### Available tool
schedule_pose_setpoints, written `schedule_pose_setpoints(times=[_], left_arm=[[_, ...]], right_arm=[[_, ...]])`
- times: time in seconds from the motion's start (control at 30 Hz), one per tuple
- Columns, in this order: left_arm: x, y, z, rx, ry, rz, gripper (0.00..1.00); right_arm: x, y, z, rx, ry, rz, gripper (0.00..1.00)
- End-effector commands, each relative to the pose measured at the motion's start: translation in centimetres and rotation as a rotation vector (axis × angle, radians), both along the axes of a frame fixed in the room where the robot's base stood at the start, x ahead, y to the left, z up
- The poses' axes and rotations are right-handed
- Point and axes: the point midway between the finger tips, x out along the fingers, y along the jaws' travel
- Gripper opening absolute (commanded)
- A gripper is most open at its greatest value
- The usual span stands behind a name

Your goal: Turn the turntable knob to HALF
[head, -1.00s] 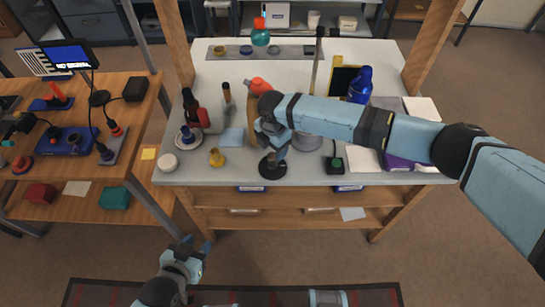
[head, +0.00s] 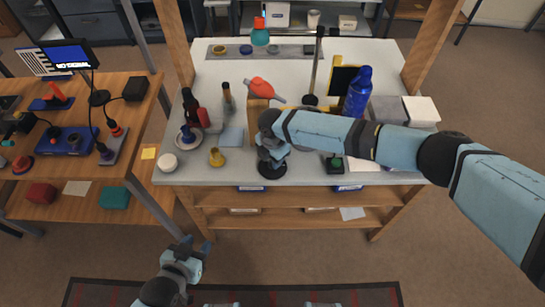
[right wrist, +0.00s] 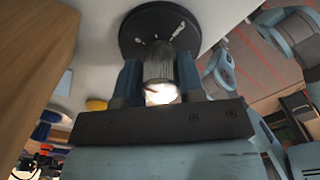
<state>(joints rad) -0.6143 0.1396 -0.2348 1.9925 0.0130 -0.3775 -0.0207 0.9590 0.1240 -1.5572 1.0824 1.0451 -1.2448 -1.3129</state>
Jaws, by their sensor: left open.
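The turntable is a black round disc (head: 272,172) near the front edge of the workbench, partly under my right gripper (head: 270,160). In the right wrist view the disc (right wrist: 135,40) carries white marks. A ridged grey knob (right wrist: 159,62) with a bright end and a small red mark stands on it. The right fingers (right wrist: 160,85) lie on both sides of the knob, with no clear gap, and appear shut on it. The marks are too small to read. My left gripper (head: 197,246) is open and empty, low in front of the bench.
A yellow item (head: 216,157), white jar (head: 168,162) and blue pad (head: 232,137) lie left of the turntable. A black box with a green button (head: 334,164) is to its right. A wooden block (head: 257,108) with a red-orange item (head: 266,90) stands behind.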

Motion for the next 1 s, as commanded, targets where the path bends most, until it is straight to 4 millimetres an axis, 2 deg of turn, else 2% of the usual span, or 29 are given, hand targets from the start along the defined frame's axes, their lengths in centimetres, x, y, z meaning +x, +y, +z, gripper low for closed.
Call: schedule_pose_setpoints(times=[0.27,0.47,1.0], left_arm=[[0.0,0.0,0.2,0.0,0.0,0.0,0.43],[0.0,0.0,0.8,0.0,0.0,0.0,0.43],[0.0,0.0,3.7,-0.001,-0.002,0.0,0.43]], right_arm=[[0.0,0.0,0.1,0.0,0.001,-0.03,0.12],[-0.1,0.0,0.2,0.0,0.003,-0.127,0.12],[-0.1,0.1,0.3,0.0,0.004,-0.614,0.12]])
